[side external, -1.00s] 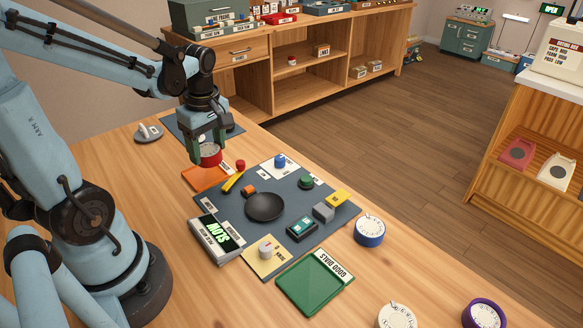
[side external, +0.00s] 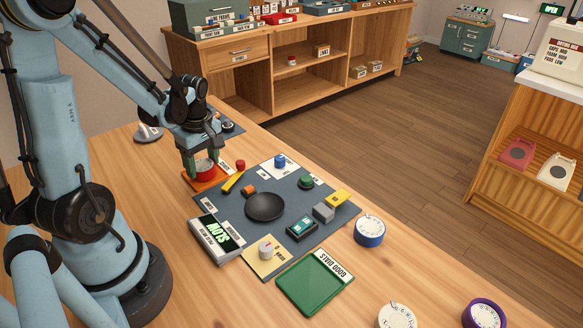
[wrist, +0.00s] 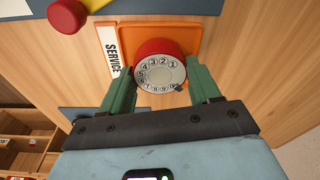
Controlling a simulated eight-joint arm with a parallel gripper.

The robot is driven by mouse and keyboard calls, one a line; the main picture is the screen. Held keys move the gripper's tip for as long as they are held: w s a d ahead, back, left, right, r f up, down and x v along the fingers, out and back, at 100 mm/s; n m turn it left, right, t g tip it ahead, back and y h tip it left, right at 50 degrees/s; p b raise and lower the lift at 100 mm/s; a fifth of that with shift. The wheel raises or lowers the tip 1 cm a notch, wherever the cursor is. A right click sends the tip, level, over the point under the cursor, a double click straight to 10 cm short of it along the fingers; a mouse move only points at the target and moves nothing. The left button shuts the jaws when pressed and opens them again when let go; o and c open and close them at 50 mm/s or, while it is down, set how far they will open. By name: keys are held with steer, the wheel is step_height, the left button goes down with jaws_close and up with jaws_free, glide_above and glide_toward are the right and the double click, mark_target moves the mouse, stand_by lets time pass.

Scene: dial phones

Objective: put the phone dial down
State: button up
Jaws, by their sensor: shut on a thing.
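A red phone dial with a pale numbered face (side external: 205,166) is between the green fingers of my gripper (side external: 205,170) in the side external view. The red dial also shows in the wrist view (wrist: 162,66), its face toward the camera, with a finger on each side. My gripper is shut on it. The dial is over an orange tray (side external: 198,184) labelled SERVICE in the wrist view (wrist: 186,32). It looks at or very close to the tray's surface; I cannot tell whether it touches.
A green GOOD DIALS tray (side external: 310,283) is at the front. A blue dial (side external: 369,231) stands on bare wood. A red knob (side external: 240,165) is close to the orange tray.

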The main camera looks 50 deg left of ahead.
mark_target(207, 167)
steer(key=o, duration=1.2)
steer(key=shift+f, duration=0.15)
steer(key=shift+o, duration=0.2)
step_height(207, 167, up, 12)
steer(key=d, duration=0.1)
steer(key=w+d+m+t, duration=0.1)
steer(key=d+m+t, duration=0.2)
steer(key=d+m, duration=0.6)
steer(key=w+d+m+t+h, duration=0.1)
steer(key=d+m+t, duration=0.3)
steer(key=d+m, duration=0.5)
steer(key=shift+w+r+m, duration=0.2)
steer(key=shift+w+m, duration=0.55)
steer(key=shift+m, duration=0.35)
steer(key=shift+a, duration=0.1)
